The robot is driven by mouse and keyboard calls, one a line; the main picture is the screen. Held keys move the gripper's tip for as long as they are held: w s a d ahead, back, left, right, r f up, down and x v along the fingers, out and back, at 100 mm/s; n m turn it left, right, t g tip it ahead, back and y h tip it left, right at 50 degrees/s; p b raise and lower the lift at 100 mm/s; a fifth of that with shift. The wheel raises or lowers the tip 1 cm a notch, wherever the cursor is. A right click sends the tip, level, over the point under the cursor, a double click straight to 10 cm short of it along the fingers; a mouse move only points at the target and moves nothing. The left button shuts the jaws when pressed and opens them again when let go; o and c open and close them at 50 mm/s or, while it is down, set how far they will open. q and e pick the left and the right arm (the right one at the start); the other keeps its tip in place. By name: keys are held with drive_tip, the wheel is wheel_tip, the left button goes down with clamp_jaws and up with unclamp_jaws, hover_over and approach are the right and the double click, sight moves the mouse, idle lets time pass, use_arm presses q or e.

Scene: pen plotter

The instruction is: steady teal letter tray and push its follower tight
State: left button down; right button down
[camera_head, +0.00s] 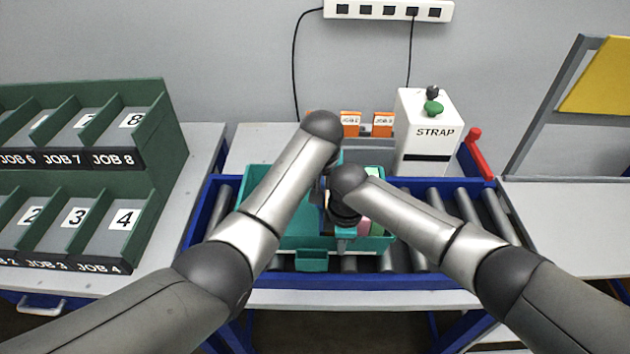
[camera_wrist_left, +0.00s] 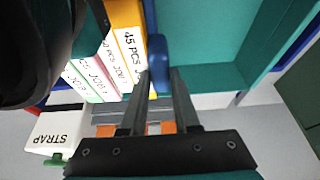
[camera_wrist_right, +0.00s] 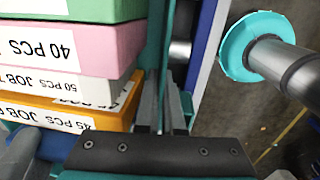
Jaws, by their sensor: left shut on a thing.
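The teal letter tray (camera_head: 293,243) sits on the roller conveyor. Labelled stacks in orange (camera_wrist_left: 127,30), white (camera_wrist_right: 70,85), pink (camera_wrist_right: 95,45) and green (camera_wrist_right: 105,8) stand side by side in its right part; its left part is empty. My left gripper (camera_wrist_left: 158,75) is shut on the follower's blue handle (camera_wrist_left: 158,55) inside the tray. The follower is close beside the orange stack; I cannot tell whether they touch. My right gripper (camera_wrist_right: 163,85) has its fingers closed astride the tray's front wall (camera_wrist_right: 168,40).
Orange job boxes (camera_head: 350,124) stand behind. A green numbered rack (camera_head: 150,185) is at left. Bare rollers (camera_head: 465,207) lie right of the tray.

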use_arm(q)
drive_tip(key=c, duration=0.6)
unclamp_jaws()
drive_tip(key=shift+c, duration=0.2)
drive_tip(key=shift+r, duration=0.15)
drive_tip(key=v, duration=1.1)
drive_tip(key=shift+s+r, duration=0.15)
drive_tip(key=shift+r, duration=0.25)
